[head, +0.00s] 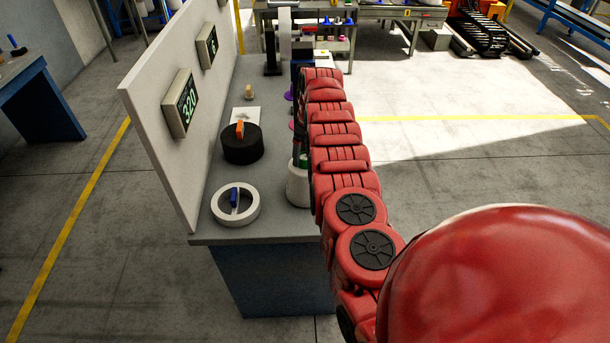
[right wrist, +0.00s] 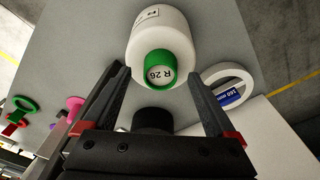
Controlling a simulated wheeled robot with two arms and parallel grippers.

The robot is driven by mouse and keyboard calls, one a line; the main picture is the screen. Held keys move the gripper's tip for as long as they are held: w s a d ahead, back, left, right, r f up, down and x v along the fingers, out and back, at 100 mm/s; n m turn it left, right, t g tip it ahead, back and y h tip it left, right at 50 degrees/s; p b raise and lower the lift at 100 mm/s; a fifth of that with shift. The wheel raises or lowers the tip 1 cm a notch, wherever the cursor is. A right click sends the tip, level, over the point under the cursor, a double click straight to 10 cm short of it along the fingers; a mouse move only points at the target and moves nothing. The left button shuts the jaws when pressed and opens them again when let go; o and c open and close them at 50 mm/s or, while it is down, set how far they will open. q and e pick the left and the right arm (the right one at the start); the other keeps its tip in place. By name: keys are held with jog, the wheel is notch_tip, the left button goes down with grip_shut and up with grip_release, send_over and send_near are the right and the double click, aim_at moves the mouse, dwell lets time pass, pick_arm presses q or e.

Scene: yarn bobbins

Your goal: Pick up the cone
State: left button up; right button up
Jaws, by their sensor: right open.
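The cone, a white bobbin with a green top (right wrist: 158,68) marked R 26, lies in the right wrist view ahead of my right gripper (right wrist: 154,76). The gripper's two black fingers are spread apart, with the green end showing between their tips. I cannot tell whether they touch it. In the head view the white cone body (head: 297,187) stands near the table's front right edge, partly hidden by my red right arm. The right gripper is mostly hidden behind that arm there. My left gripper is not in view.
On the grey table (head: 270,226) are a white ring (head: 250,210) with a blue-handled piece and a black roll (head: 242,153) with an orange-handled piece. A white panel (head: 160,110) with two displays borders the left side. Pink and green items (right wrist: 20,115) lie left in the wrist view.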

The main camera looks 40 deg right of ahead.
jog(key=shift+f, duration=0.5)
grip_shut()
